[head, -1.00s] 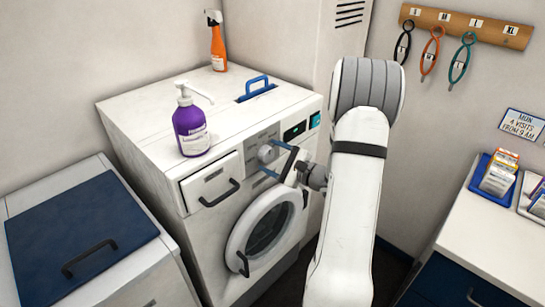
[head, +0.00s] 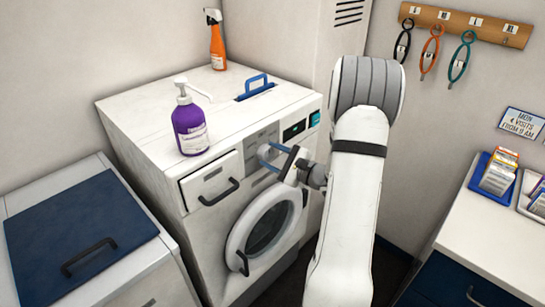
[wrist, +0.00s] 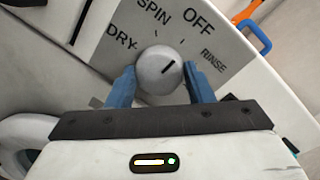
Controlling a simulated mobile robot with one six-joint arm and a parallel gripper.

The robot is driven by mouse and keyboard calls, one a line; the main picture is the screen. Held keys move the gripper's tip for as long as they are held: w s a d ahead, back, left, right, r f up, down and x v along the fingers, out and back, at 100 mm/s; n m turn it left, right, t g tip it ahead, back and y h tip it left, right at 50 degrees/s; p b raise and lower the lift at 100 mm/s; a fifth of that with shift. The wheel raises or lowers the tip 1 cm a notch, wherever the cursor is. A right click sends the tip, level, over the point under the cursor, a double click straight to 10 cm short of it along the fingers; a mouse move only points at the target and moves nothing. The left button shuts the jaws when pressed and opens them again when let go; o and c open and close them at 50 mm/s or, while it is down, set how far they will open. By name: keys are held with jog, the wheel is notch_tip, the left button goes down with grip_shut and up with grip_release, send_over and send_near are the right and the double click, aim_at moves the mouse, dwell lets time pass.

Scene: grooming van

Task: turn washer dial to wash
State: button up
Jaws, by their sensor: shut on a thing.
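The washer (head: 215,110) is a white front-loader with a round door. Its grey dial (head: 263,152) is on the front panel, right of the drawer. My gripper (head: 271,157) has its blue fingers on the dial. In the wrist view the fingers (wrist: 160,78) stand on either side of the round dial (wrist: 155,77), shut on it. The dial's dark mark points up and right, between OFF (wrist: 198,22) and RINSE (wrist: 214,60), nearer OFF. SPIN (wrist: 154,12) and DRY (wrist: 122,42) also show on the panel. I cannot see a WASH label.
A purple pump bottle (head: 190,128), an orange spray bottle (head: 216,45) and a blue handle (head: 256,85) are on the washer top. The drawer (head: 214,180) is left of the dial. A chest with a blue lid (head: 80,225) stands left, a counter (head: 485,230) right.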

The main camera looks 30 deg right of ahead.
jog(key=m, duration=0.3)
jog(key=shift+f+m+b, duration=0.1)
jog(key=shift+m+b, duration=0.2)
jog(key=shift+b, duration=0.05)
jog(key=m+t, duration=0.1)
jog(key=m, duration=0.4)
jog(key=m+p, duration=0.1)
jog(key=m, duration=0.2)
jog(key=m+p, duration=0.1)
jog(key=m, duration=0.1)
jog(key=shift+m+t+h, duration=0.3)
jog(key=shift+m+t, duration=0.1)
jog(key=shift+a+m+h+p, duration=0.1)
jog(key=shift+m+h+p, duration=0.4)
jog(key=shift+m+p, duration=1.1)
jog(key=shift+f+m+b, duration=0.1)
jog(key=shift+m+b, duration=0.4)
jog(key=shift+m, duration=0.2)
jog(key=o, duration=1)
